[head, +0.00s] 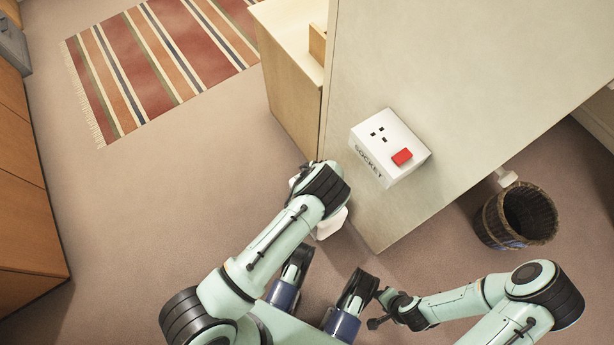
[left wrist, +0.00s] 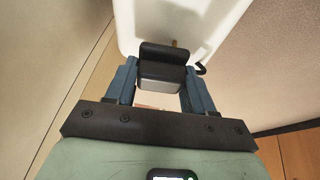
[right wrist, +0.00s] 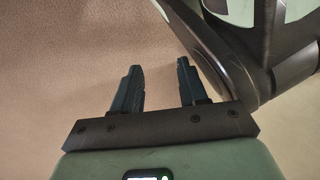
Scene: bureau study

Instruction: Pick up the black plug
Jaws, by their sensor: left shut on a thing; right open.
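The black plug (left wrist: 163,62) sits between the two fingers of my left gripper (left wrist: 160,82) in the left wrist view. The gripper is shut on it. A brass-coloured pin shows at its far side, and a short piece of dark cord shows to the right. In the head view my left wrist hides the plug and fingers. My right gripper (right wrist: 160,80) is open and empty above the carpet; it also shows low in the head view (head: 377,308).
A white object (head: 333,222) lies partly hidden under my left wrist. A white socket box (head: 374,157) with a red switch is on the pale desk surface (head: 470,70). A wicker bin (head: 487,226) stands right, a striped rug (head: 160,60) lies upper left. Open carpet lies left.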

